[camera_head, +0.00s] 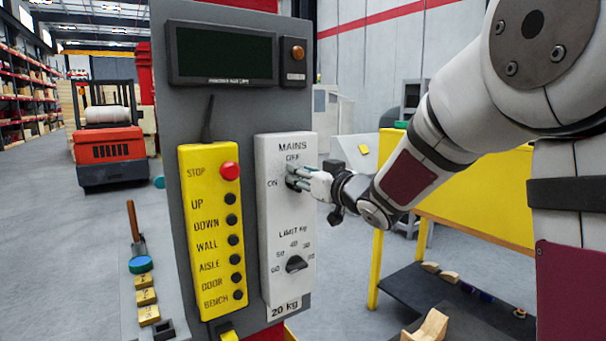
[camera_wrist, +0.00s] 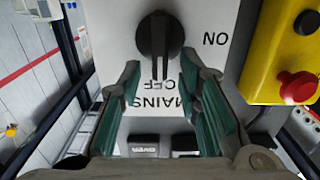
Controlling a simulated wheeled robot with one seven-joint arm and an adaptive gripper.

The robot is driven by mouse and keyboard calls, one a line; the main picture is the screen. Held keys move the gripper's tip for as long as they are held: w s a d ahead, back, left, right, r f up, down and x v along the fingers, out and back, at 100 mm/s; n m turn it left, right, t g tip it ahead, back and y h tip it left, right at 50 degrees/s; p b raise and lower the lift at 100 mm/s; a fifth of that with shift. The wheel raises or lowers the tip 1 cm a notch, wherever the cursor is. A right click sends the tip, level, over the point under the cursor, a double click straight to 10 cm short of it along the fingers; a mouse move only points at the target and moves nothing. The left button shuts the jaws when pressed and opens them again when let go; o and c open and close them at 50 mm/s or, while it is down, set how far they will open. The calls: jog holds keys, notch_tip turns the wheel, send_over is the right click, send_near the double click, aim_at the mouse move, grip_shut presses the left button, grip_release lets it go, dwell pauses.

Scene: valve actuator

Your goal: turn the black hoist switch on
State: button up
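The black hoist switch (camera_wrist: 158,40) is a round knob with a bar handle on the white MAINS panel (camera_head: 284,214). In the wrist view, which is upside down, its handle points at the OFF mark; the ON mark is to the picture's right. My gripper (camera_head: 299,178) is at the panel, and it covers most of the switch in the head view. In the wrist view my gripper (camera_wrist: 160,72) is open, with one green-padded finger on each side of the handle and visible gaps between. I cannot tell how deep the tips reach around it.
A yellow pendant box (camera_head: 210,230) with a red STOP button (camera_head: 230,170) stands close to the left of the panel. A black limit knob (camera_head: 296,264) sits below the switch. A yellow bench (camera_head: 470,210) is at the right; a red forklift (camera_head: 108,148) is far back left.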

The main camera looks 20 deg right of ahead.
grip_shut()
jog(key=shift+n+b, duration=0.3)
jog(key=n+b, duration=0.3)
jog(key=n, duration=0.1)
jog(key=a+f+n+b, duration=0.1)
jog(key=n+b, duration=0.3)
jog(key=a+n+b, duration=0.1)
jog(key=n+b, duration=0.2)
jog(key=b, duration=0.1)
jog(key=shift+s+a+f+n, duration=0.15)
jog(key=shift+s+f+n, duration=0.15)
jog(key=shift+f+n, duration=0.1)
jog(key=n+b, duration=0.4)
jog(key=shift+s+a+f, duration=0.1)
jog(key=shift+a+f, duration=0.05)
jog(key=shift+f, duration=0.2)
jog(key=shift+n, duration=0.3)
